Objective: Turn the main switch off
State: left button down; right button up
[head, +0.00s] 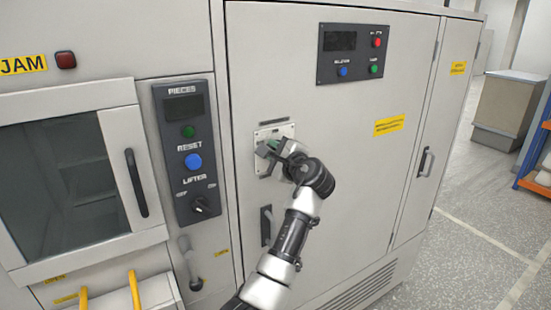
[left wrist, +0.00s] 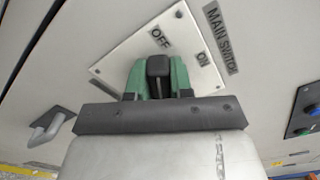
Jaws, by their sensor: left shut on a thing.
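The main switch is a black handle (left wrist: 158,68) on a light plate (left wrist: 112,62) marked OFF and ON, with a dark "MAIN Switch" label beside it. In the left wrist view the handle's tip points up, close under the word OFF, with ON farther to the right. My left gripper (left wrist: 157,82), with green finger pads, is shut on the handle. In the head view the left gripper (head: 271,149) is at the switch plate (head: 284,131) on the cabinet door and hides most of the switch. My right gripper is in neither view.
A dark panel (head: 338,70) with a small screen and buttons sits above the switch. Left of it is the control panel (head: 180,110) with PIECES, RESET and LIFTER. Door handles (head: 266,225) and (head: 426,162) stick out. Open floor lies at the right.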

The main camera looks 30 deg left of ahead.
pick_arm(q)
jog(key=n+b, duration=0.1)
jog(key=n, duration=0.1)
jog(key=f+n+b, duration=0.1)
jog(key=n+b, duration=0.1)
jog(key=shift+s, duration=0.15)
jog(key=shift+f+n+b, duration=0.1)
jog(key=shift+n+b, duration=0.8)
jog(key=shift+b, duration=0.05)
jog(key=c, duration=1)
grip_release()
jog(key=shift+a, duration=0.1)
jog(key=b+v, duration=0.3)
jog(key=v, duration=0.8)
